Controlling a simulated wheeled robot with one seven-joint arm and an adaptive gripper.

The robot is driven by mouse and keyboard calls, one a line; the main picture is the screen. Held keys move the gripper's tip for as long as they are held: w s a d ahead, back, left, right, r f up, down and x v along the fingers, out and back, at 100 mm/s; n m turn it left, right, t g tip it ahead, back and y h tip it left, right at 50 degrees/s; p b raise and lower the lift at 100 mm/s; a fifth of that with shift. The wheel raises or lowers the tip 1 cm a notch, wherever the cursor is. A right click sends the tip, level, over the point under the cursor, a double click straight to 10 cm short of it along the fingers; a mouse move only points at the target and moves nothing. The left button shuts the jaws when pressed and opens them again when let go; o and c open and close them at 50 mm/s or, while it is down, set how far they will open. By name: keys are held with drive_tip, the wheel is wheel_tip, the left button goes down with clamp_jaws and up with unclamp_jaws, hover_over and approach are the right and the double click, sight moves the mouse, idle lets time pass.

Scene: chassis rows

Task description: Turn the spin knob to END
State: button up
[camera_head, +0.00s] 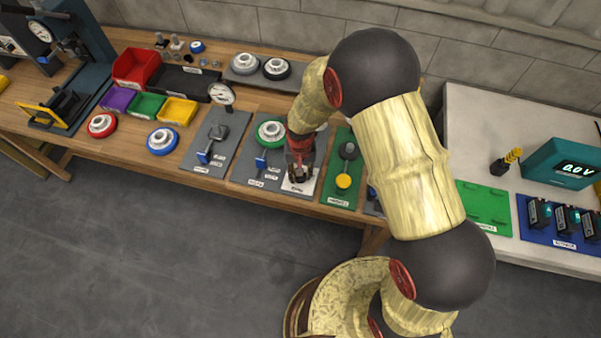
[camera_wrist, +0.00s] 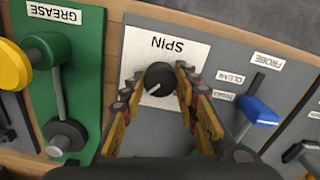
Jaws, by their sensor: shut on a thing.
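The spin knob (camera_wrist: 160,78) is a small round black knob with a white pointer line on its face. It stands on a white plate labelled SPIN (camera_wrist: 170,48), which reads upside down in the wrist view. No END mark is legible. My gripper (camera_wrist: 160,82) is shut on the knob, with one finger on each side of it. In the head view my gripper (camera_head: 299,172) points down over the white SPIN plate (camera_head: 301,183) at the bench's front, and it hides the knob there.
A green GREASE panel (camera_head: 335,187) with a yellow-tipped lever stands to the right of the plate. A grey PROBE panel (camera_wrist: 262,75) with a blue-handled lever is on its other side. Coloured bins (camera_head: 147,105) and rings sit farther left. The floor in front is clear.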

drive_tip(key=m, duration=0.4)
drive_tip(key=shift+m, duration=0.3)
idle(0.3)
drive_tip(key=o, duration=1.2)
drive_tip(key=shift+c, duration=0.2)
wheel_tip(320, 180, up, 12)
idle(0.3)
